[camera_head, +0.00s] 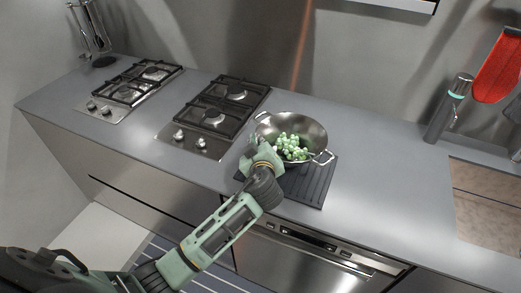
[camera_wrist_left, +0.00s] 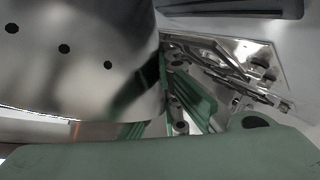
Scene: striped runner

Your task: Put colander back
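The metal colander (camera_head: 308,127) is a shiny two-handled bowl with green grapes (camera_head: 291,147) in it. It stands on a black ribbed mat (camera_head: 313,187) on the grey counter. My left gripper (camera_head: 262,152) is at the colander's front left side, close to its wall. In the left wrist view the colander's curved wall (camera_wrist_left: 75,60), with a few holes, fills the upper left. Green parts of my gripper show beside it. Whether the fingers are closed on the rim or handle is hidden. My right gripper is not in view.
Two gas hobs (camera_head: 216,114) (camera_head: 129,90) lie left of the colander. A grey bottle (camera_head: 448,108) stands at the back right, near a hanging red mitt (camera_head: 497,70). A sink (camera_head: 487,205) is at the right. The counter between mat and sink is clear.

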